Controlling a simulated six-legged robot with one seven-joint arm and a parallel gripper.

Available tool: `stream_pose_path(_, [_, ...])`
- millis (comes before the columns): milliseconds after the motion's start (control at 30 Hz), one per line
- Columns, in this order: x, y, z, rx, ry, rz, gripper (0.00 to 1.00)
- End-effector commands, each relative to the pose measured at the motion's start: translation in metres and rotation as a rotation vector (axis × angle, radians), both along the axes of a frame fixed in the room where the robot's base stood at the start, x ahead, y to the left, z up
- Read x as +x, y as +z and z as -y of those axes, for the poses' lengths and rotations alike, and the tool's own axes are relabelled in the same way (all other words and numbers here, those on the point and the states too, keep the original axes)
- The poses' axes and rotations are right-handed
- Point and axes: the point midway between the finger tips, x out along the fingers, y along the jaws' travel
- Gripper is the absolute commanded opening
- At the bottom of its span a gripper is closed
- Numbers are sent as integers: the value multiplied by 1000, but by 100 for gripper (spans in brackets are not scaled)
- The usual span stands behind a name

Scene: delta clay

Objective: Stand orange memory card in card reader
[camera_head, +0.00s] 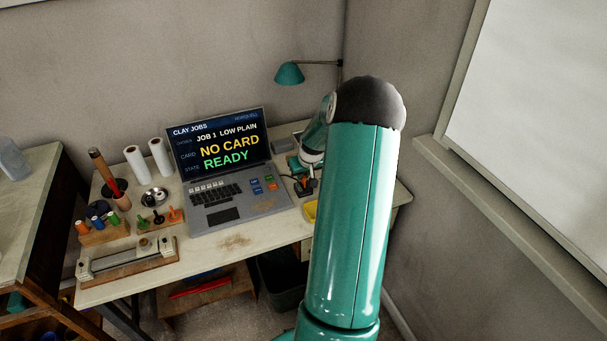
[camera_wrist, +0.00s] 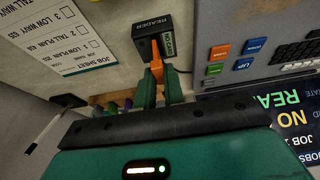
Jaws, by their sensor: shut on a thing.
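The orange memory card (camera_wrist: 156,58) is held between the green fingers of my gripper (camera_wrist: 160,84) in the wrist view. My gripper is shut on it. The card's far end meets or overlaps the near edge of the black card reader (camera_wrist: 151,24), marked READER. I cannot tell whether it is in the slot or just above it. In the head view the reader (camera_head: 305,187) is a small dark block right of the laptop.
The laptop (camera_head: 240,195) reads NO CARD and READY. Its grey deck (camera_wrist: 235,50) lies close right of the reader in the wrist view. A job sheet (camera_wrist: 72,38) lies to the left. A yellow tray (camera_head: 310,211) is partly behind my arm. The front middle of the desk is clear.

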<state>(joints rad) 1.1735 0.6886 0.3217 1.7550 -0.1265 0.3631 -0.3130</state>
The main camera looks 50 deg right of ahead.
Motion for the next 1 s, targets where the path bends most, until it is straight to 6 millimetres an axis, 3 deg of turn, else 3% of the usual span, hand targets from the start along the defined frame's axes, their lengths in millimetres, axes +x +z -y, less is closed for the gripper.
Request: stream_pose_path(1000, [0, -17, 0, 1, 0, 0, 0])
